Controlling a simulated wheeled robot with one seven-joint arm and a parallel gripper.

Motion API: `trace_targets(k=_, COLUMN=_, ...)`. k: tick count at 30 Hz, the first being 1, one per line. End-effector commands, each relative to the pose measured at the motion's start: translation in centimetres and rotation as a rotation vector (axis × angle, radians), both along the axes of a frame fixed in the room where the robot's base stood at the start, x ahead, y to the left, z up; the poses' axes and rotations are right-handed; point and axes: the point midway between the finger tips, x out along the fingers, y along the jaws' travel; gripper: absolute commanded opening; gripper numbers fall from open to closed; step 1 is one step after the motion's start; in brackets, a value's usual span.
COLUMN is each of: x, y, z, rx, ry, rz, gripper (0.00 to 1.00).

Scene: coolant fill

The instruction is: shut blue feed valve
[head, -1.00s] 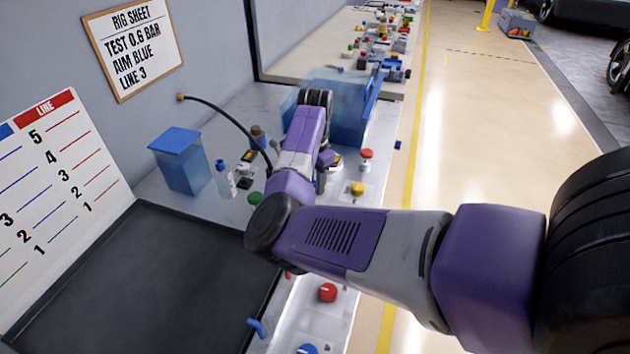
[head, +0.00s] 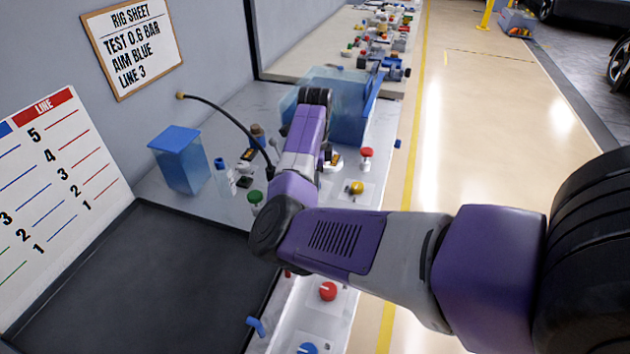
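A small blue lever handle (head: 256,326) sits at the right edge of the black tray, near the bottom of the head view. A round blue knob (head: 307,348) shows at the bottom edge, partly cut off. I cannot tell for certain which of these is the blue feed valve, or whether it is open or shut. My arm reaches in from the right, bends over the bench and extends away toward a translucent blue tank. My gripper is not visible; the arm hides that area.
The black tray (head: 140,275) fills the near bench. A red knob (head: 328,291), a yellow button (head: 356,187), a red button (head: 366,153) and a green knob (head: 255,197) stand near my arm. A blue-lidded container (head: 180,158) and the blue tank (head: 350,112) stand farther back.

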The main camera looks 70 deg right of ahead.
Motion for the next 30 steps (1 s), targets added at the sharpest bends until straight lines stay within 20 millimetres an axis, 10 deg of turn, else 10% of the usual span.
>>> trace_targets(k=17, x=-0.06, y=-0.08, z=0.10, rx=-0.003, ry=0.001, rz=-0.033, gripper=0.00)
trace_targets(k=18, x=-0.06, y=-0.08, z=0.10, rx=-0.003, ry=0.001, rz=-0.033, gripper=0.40)
trace_targets(k=20, x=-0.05, y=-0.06, z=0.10, rx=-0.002, ry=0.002, rz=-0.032, gripper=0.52)
trace_targets(k=30, x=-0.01, y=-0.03, z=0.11, rx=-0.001, ry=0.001, rz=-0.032, gripper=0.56)
